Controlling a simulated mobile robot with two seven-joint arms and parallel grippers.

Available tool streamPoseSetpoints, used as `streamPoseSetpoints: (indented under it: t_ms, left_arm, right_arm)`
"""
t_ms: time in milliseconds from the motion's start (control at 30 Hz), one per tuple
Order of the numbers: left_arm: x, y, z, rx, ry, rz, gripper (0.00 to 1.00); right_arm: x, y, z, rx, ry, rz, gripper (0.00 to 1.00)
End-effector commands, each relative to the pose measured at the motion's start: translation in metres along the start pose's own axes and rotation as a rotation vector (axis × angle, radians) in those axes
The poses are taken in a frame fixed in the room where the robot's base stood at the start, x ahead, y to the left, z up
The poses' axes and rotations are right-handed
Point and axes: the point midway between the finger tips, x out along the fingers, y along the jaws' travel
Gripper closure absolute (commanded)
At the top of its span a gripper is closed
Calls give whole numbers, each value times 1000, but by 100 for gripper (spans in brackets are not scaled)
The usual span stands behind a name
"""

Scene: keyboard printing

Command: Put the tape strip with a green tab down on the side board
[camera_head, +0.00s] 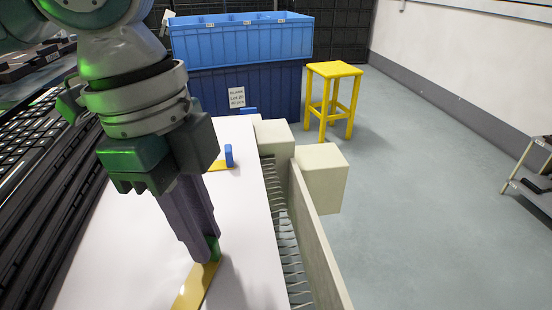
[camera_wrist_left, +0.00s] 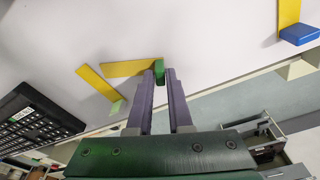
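The tape strip is yellow with a green tab (camera_head: 214,249); its strip part (camera_head: 195,288) runs toward the bottom edge of the head view. In the left wrist view the tab (camera_wrist_left: 159,72) sits between the fingertips and the strip (camera_wrist_left: 125,68) extends left. My left gripper (camera_head: 205,257) is shut on the tab, pointing down at the white side board (camera_head: 110,265). I cannot tell whether the strip touches the board. A second yellow strip (camera_wrist_left: 98,84) with a pale green tab (camera_wrist_left: 117,106) shows in the left wrist view. My right gripper is not in view.
A yellow strip with a blue tab (camera_head: 229,155) lies farther up the board. Dark keyboards (camera_head: 50,170) line the left. Cream blocks (camera_head: 321,175) and a rail (camera_head: 318,245) border the right. Blue crates (camera_head: 240,40) and a yellow stool (camera_head: 335,72) stand behind.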

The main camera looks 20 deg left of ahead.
Motion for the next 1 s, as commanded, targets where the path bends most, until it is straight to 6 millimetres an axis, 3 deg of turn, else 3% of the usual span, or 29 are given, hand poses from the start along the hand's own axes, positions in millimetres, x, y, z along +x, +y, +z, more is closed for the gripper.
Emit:
streamPoseSetpoints:
  t_ms: [200, 500, 1000]
  left_arm:
    - [0, 0, 0, 0, 0, 0, 57]
    - [-4, 0, 0, 1, 0, 0, 57]
    - [-105, -1, -1, -1, 0, -2, 57]
  right_arm:
    - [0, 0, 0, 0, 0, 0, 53]
    - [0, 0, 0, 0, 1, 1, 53]
    - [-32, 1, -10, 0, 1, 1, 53]
